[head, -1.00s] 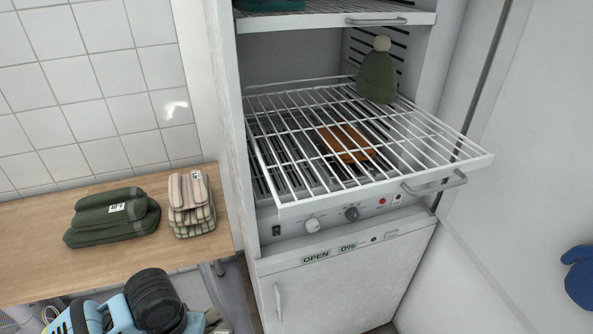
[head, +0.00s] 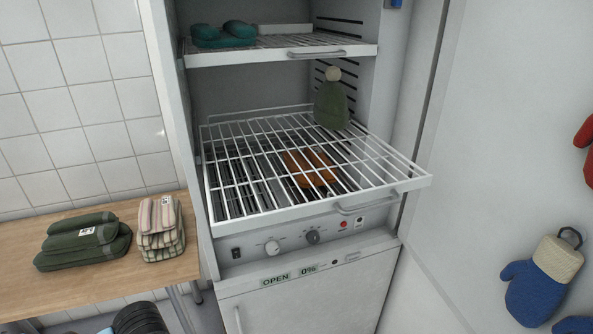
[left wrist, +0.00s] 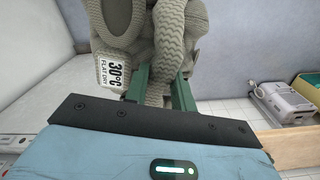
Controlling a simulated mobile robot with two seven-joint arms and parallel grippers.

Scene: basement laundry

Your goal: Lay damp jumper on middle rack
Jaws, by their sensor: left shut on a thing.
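A grey-green cable-knit jumper (left wrist: 150,30) hangs in my left gripper (left wrist: 161,92) in the left wrist view. The green fingers are shut on a bunched part of it, and a white tag reads "30° FLAT DRY". The jumper and left gripper are outside the head view. The middle rack (head: 228,207) is a white wire shelf pulled out of the drying cabinet (head: 290,310). A green bobble hat (head: 331,105) stands at its back right; the rest of its wires are bare. My right gripper is in neither view.
An upper rack (head: 350,50) holds teal items (head: 222,36). An orange item (head: 308,168) shows below the middle rack's wires. Folded green garments (head: 85,245) and a striped stack (head: 161,230) lie on the wooden bench (head: 40,290). Mittens (head: 530,290) hang on the right.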

